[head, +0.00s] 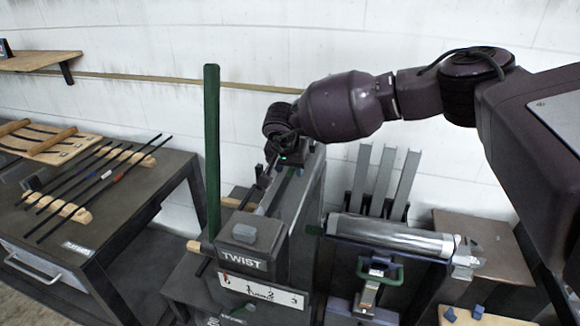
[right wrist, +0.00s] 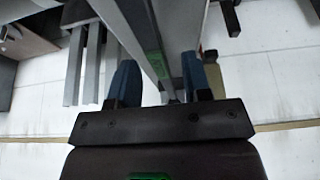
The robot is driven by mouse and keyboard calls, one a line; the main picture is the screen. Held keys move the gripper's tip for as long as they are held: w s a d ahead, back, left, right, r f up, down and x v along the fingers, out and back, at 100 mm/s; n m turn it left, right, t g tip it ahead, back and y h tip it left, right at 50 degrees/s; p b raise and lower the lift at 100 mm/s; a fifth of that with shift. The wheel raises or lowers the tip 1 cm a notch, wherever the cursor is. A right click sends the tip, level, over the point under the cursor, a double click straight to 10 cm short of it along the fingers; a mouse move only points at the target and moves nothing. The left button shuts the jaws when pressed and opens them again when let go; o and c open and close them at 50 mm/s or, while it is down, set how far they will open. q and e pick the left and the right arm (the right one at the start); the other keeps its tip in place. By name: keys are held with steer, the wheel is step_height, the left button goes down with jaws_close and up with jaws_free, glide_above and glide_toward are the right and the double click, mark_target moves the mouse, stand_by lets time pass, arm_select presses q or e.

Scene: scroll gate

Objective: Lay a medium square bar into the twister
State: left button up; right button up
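The twister (head: 243,262) is a dark grey machine marked TWIST, with a tall green lever (head: 212,150) upright at its left. A thin dark bar (head: 262,190) slants from under my right gripper (head: 283,158) down-left along the twister; whether it rests in it I cannot tell. In the right wrist view my gripper (right wrist: 160,85) has its blue fingers wide apart, with a grey edge or bar (right wrist: 150,45) running between them and touching neither visibly. Several thin bars (head: 98,185), some with coloured marks, lie on wooden rests at left. My left gripper is not in view.

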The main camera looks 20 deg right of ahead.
steer(key=shift+f, duration=0.15)
steer(key=v, duration=1.1)
steer(key=shift+b, duration=0.3)
steer(key=shift+w, duration=0.1)
